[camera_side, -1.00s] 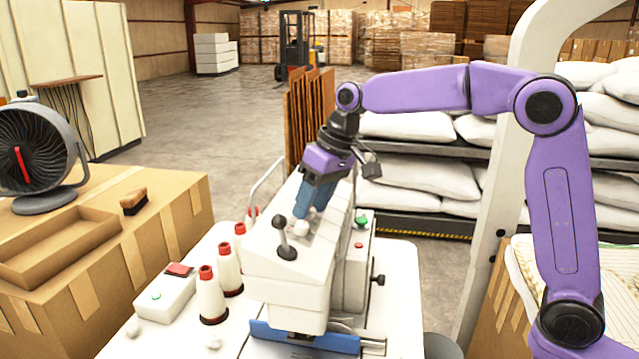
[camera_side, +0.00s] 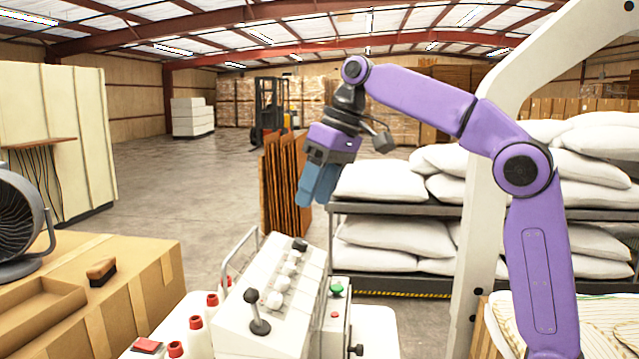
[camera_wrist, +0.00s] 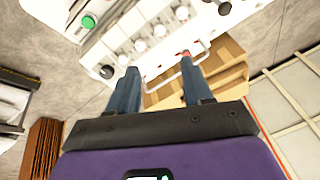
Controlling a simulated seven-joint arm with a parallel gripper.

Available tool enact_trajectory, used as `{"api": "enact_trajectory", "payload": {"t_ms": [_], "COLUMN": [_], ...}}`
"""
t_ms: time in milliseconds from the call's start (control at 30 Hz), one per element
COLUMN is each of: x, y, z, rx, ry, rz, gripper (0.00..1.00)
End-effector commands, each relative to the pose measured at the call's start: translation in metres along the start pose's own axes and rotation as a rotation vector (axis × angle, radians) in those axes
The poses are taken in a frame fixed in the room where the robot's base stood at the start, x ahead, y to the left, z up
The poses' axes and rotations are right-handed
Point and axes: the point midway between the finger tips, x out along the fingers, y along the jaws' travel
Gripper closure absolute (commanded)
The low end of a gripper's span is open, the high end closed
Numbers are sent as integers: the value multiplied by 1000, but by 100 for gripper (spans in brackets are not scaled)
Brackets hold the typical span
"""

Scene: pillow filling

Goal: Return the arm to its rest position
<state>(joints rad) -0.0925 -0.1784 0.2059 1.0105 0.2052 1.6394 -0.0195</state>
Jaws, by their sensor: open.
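My gripper (camera_side: 318,188) hangs from my purple arm with its blue fingers pointing down. It is in free air above and behind the white machine (camera_side: 262,300), apart from it. In the wrist view my gripper (camera_wrist: 155,88) shows two blue fingers spread apart with nothing between them. The machine's panel of white knobs (camera_wrist: 158,31) lies beyond the fingertips there.
Cardboard sheets (camera_side: 283,185) stand upright behind the machine. A rack (camera_side: 400,209) with white pillows (camera_side: 380,181) is at the right. A cardboard box (camera_side: 150,270) with a brush (camera_side: 101,271) and a fan (camera_side: 15,225) is at the left.

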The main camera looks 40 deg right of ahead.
Motion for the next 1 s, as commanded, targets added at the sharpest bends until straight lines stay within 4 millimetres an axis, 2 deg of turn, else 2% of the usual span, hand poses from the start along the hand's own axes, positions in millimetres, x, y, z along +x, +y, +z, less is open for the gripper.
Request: {"api": "enact_trajectory", "payload": {"t_ms": [200,733,867,1000], "x": [-10,-11,-8,6], "y": [0,0,-2,-9], "z": [0,0,4,18], "rx": [0,0,-10,-48], "ry": [-1,-1,-9,-36], "rz": [0,0,-1,-4], "gripper": [50,50,50,50]}}
